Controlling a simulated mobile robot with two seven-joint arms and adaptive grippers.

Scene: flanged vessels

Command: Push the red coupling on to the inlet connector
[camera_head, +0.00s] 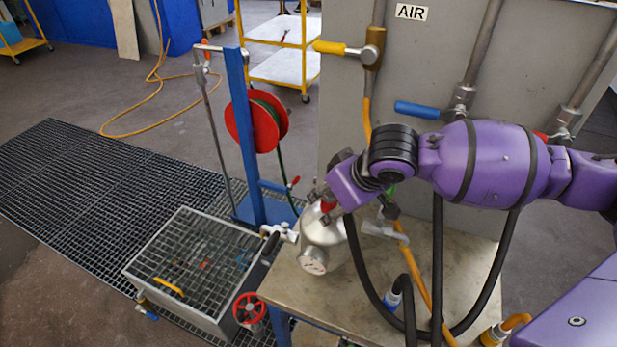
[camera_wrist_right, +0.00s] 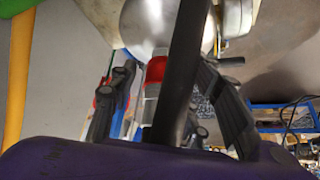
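The red coupling (camera_head: 328,207) shows at the top of a silver round vessel (camera_head: 318,242) on the bench. In the right wrist view the red coupling (camera_wrist_right: 156,69) has a pale grey part below it and lies against the vessel (camera_wrist_right: 150,22). My right gripper (camera_head: 334,188) is at the coupling. In the wrist view its two dark fingers (camera_wrist_right: 163,75) stand apart on either side of the coupling, with visible gaps. A black hose crosses in front and hides part of it. I cannot make out the inlet connector or whether the coupling is seated. My left gripper is not in view.
The metal bench top (camera_head: 375,300) carries hoses looping in front of the grey AIR panel (camera_head: 345,110). A grating basket (camera_head: 195,265) and red handwheel (camera_head: 249,308) stand left of the bench. A red hose reel (camera_head: 240,120) hangs on a blue post behind.

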